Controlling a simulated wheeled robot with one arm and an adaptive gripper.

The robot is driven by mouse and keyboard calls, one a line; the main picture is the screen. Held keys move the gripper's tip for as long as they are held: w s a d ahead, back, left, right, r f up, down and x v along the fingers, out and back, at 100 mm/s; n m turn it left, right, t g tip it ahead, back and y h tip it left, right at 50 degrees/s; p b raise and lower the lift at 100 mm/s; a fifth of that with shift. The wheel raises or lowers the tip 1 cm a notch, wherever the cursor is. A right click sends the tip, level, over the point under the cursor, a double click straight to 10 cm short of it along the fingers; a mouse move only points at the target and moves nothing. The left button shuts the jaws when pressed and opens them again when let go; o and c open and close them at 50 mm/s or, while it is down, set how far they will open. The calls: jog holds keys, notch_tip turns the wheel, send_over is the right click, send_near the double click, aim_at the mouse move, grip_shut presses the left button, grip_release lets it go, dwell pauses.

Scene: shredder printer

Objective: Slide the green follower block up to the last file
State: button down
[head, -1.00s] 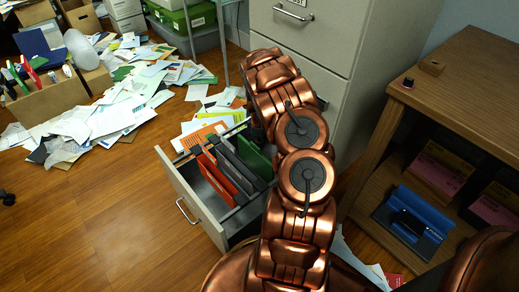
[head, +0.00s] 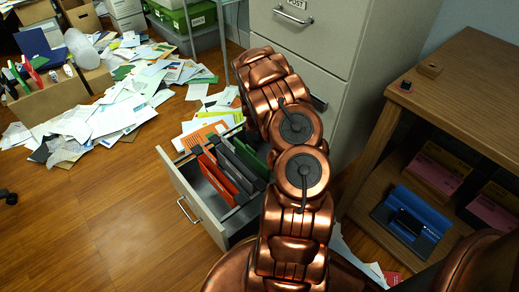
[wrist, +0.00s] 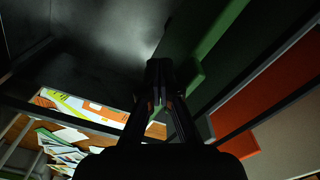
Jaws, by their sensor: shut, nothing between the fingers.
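The open file drawer (head: 187,197) holds a red file (head: 212,177) near its front, with dark grey files (head: 236,170) behind it. The green follower block (wrist: 208,48) stands behind the files; in the head view my arm covers much of it. In the wrist view my gripper (wrist: 160,88) is shut and empty, pointing down into the drawer on the rear side of the green block. Its fingertips are close beside the green; I cannot tell whether they touch. The red file (wrist: 262,88) shows beyond the block.
The grey cabinet (head: 300,60) rises behind the drawer. A wooden shelf unit (head: 465,85) stands at right with a blue object (head: 412,222) inside. Loose papers (head: 110,105) cover the floor at left. The floor in front of the drawer is clear.

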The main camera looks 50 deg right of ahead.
aim_at(249, 151)
jog(key=shift+w+a+p, duration=0.2)
jog(key=shift+a+p, duration=1.1)
jog(key=shift+a, duration=0.65)
jog(key=shift+d, duration=0.2)
jog(key=shift+d, duration=0.4)
jog(key=shift+r, duration=0.1)
jog(key=shift+r+p, duration=1.85)
jog(key=shift+r, duration=2.55)
